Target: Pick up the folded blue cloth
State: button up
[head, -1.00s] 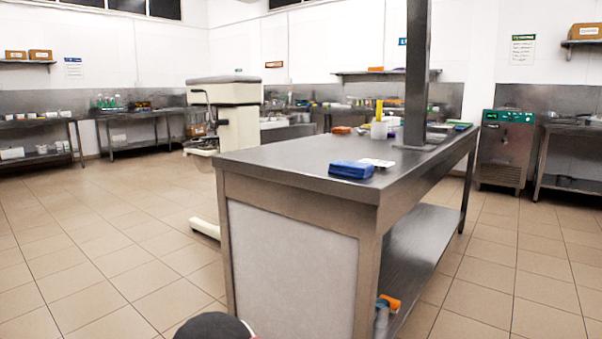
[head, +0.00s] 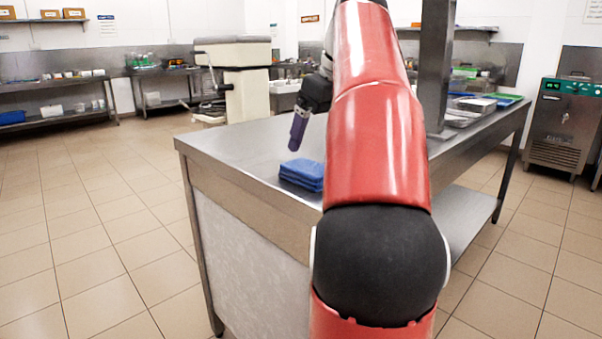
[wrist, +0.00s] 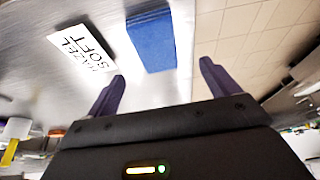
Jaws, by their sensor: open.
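The folded blue cloth (head: 302,174) lies on the near end of the steel table (head: 240,140), close to its front edge. In the wrist view the blue cloth (wrist: 151,40) lies ahead of the fingertips, between their lines but nearer the left finger. My gripper (wrist: 160,76) is open and empty, with purple fingers spread apart. In the head view my gripper (head: 297,132) hangs above the table, just beyond the cloth and apart from it. My red arm hides part of the table to the right of the cloth.
A white label card (wrist: 82,50) with black lettering lies beside the cloth. A steel post (head: 433,70) rises from the table. Trays (head: 475,104) lie toward the far right end. Open tiled floor (head: 90,230) is to the left.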

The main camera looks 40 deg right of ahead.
aim_at(308, 166)
jog(key=shift+d+b+x, duration=0.2)
jog(key=shift+b+x, duration=0.4)
jog(key=shift+x, duration=2.95)
jog(key=shift+s, duration=0.15)
jog(key=c, duration=1.1)
jog(key=shift+o, duration=0.2)
notch_tip(308, 166, up, 10)
jog(key=p, duration=0.1)
